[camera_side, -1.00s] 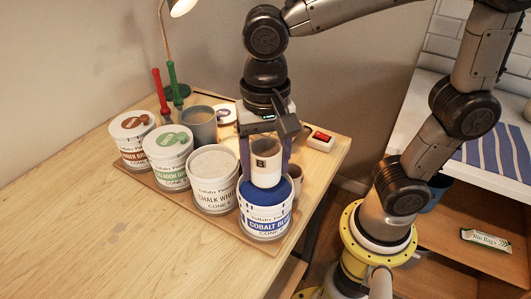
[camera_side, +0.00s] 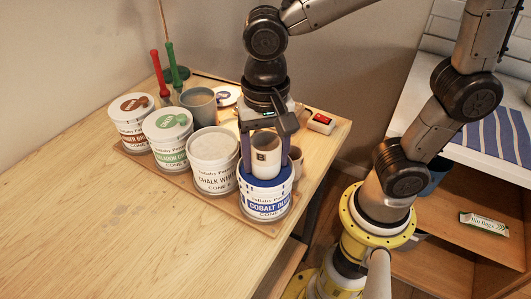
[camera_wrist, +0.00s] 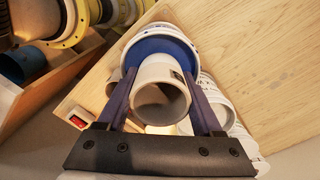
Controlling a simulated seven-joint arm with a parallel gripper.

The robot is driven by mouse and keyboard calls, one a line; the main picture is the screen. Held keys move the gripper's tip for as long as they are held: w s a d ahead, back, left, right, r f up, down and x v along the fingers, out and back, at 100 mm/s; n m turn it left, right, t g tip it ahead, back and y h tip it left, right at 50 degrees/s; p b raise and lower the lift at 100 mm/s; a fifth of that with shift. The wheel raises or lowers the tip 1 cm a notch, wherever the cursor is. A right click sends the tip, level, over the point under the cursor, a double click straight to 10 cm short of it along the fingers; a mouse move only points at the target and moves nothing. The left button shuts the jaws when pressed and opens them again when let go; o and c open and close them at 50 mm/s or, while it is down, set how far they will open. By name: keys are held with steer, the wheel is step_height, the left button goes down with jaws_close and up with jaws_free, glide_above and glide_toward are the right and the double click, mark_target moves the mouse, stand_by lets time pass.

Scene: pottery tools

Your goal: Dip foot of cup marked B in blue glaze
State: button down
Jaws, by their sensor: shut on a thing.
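The white cup marked B (camera_side: 266,158) is upright between the fingers of my gripper (camera_side: 264,160), which is shut on it. Its dark letter B faces the side camera. The cup is over the open Cobalt Blue bucket (camera_side: 265,205), its foot at the blue glaze (camera_side: 247,176). The foot's lower edge meets the blue; how deep it sits is hidden. In the wrist view my gripper (camera_wrist: 163,100) holds the cup (camera_wrist: 158,72) with its open mouth towards the camera, and blue glaze (camera_wrist: 135,50) shows around its far end.
Chalk White (camera_side: 214,178), celadon (camera_side: 172,157) and amber (camera_side: 131,135) buckets stand in a row leftwards on a wooden board. A grey mug (camera_side: 201,115) is behind them. Another cup (camera_side: 296,163) stands close behind the blue bucket. A red-switched box (camera_side: 321,123) is right. The table's left front is clear.

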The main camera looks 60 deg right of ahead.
mark_target(266, 142)
steer(key=shift+f, duration=0.1)
steer(key=shift+f, duration=0.9)
steer(key=shift+r, duration=0.1)
stand_by(1.7)
steer(key=shift+r, duration=2.65)
